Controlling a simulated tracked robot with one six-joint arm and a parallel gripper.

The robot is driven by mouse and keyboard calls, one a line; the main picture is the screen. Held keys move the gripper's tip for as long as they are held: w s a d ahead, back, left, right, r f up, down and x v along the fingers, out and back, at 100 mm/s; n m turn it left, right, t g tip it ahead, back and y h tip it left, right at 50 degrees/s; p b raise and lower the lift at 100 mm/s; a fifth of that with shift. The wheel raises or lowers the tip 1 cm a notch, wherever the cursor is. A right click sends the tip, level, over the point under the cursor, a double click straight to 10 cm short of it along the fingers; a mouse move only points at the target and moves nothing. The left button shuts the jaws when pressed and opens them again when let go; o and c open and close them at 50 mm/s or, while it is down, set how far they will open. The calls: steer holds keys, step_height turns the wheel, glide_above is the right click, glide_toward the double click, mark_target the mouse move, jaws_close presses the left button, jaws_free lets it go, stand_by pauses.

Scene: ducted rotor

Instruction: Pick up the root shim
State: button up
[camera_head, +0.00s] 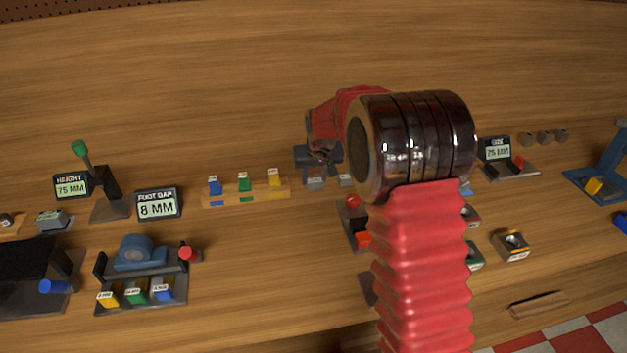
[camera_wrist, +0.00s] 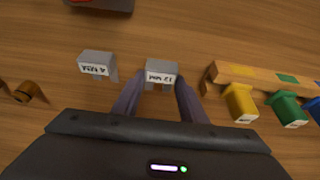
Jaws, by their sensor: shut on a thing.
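A small grey block with a white label, seemingly the root shim (camera_wrist: 160,72), sits between my fingertips in the wrist view. It also shows below my gripper in the head view (camera_head: 315,184). My gripper (camera_wrist: 157,90) is shut on this block, one finger on each side. In the head view my gripper (camera_head: 318,158) is low over the bench, partly hidden by my arm. A second grey labelled block (camera_wrist: 97,64) stands apart to the left in the wrist view; in the head view it is at the right (camera_head: 345,180). The labels are too small to read surely.
A wooden rack (camera_wrist: 235,72) with yellow, green and blue pieces stands close beside the held block. It also shows in the head view (camera_head: 225,199). Bare bench (camera_head: 220,80) lies behind.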

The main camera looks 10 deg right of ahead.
mark_target(315, 180)
step_height(315, 180, up, 10)
stand_by(0.5)
steer(key=shift+s, duration=0.1)
stand_by(0.4)
